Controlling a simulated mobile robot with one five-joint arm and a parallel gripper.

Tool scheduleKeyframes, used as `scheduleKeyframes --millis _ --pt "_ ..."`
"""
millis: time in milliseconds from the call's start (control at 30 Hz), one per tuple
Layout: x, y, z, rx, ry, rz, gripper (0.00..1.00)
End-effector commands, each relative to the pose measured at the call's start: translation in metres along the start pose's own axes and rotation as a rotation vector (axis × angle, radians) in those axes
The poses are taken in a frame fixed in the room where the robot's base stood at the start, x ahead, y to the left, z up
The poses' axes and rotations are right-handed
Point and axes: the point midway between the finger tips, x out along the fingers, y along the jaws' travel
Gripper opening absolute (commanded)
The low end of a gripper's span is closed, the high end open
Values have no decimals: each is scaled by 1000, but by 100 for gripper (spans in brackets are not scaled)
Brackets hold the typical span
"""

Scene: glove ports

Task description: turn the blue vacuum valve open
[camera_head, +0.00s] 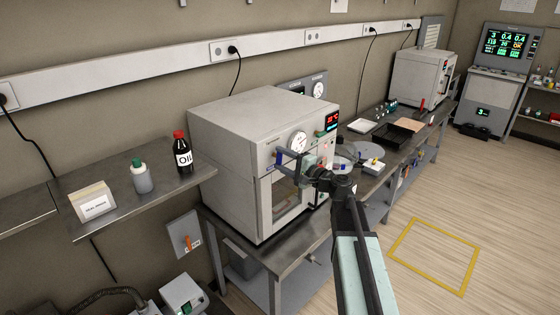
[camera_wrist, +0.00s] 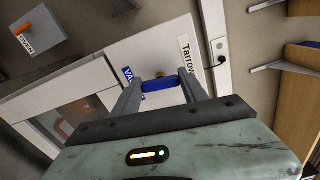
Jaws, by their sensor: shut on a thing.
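The blue vacuum valve (camera_wrist: 159,86) is a short blue bar handle on a brass-coloured stem on the pale front of the vacuum oven (camera_head: 240,130). In the wrist view it lies crosswise between the two fingertips of my gripper (camera_wrist: 160,90), which is shut on it. A blue label, partly hidden by a finger, is beside the handle. In the head view my gripper (camera_head: 289,160) is at the upper front of the oven, below the round dial gauge (camera_head: 298,141); the valve's blue end (camera_head: 278,158) shows at the fingertips.
A shelf (camera_head: 110,190) at left holds an oil bottle (camera_head: 182,155), a smaller bottle (camera_head: 141,177) and a card box (camera_head: 92,201). A wall box with an orange lever (camera_head: 186,241) is below. The bench right of the oven carries trays (camera_head: 400,133). The floor at right is clear.

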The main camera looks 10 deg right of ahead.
Motion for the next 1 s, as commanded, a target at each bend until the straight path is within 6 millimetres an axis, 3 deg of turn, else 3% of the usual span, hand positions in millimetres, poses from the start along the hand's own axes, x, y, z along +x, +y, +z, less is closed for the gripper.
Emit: scheduleKeyframes --millis 300,867,900,933,1000 --pt "0 4 3 -124 -7 7 10" --pt "0 4 3 -149 -7 7 10" --pt "0 4 3 -149 -7 7 62" --pt "0 3 3 -148 -7 6 70" --pt "0 3 2 -147 -6 5 73"
